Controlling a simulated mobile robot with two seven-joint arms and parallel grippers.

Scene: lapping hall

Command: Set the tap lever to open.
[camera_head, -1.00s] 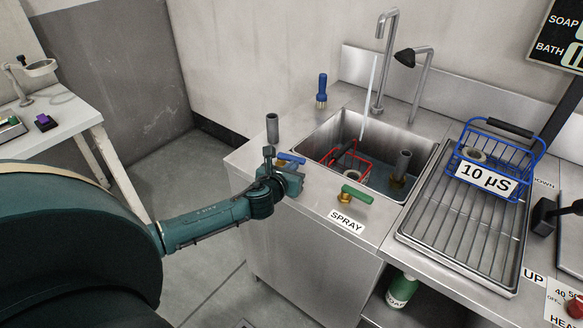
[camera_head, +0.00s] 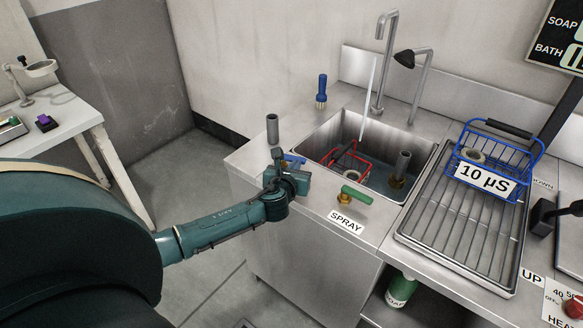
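A blue lever (camera_head: 296,160) sits on the counter at the left front of the sink, mostly hidden behind my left gripper (camera_head: 279,160). The gripper is at the lever, its fingers pointing up and away from me. I cannot tell whether it touches the lever or how far its fingers are apart. The tall tap spout (camera_head: 378,75) stands behind the sink, and a thin pale stream (camera_head: 369,100) shows below it. A green lever (camera_head: 357,194) on a brass base stands by the SPRAY label (camera_head: 346,222). My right gripper is not in view.
A grey cylinder (camera_head: 272,129) stands just behind my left gripper. A blue basket (camera_head: 515,150) marked 10 µS stands on the drain rack (camera_head: 452,235). A blue brush (camera_head: 321,92) stands behind.

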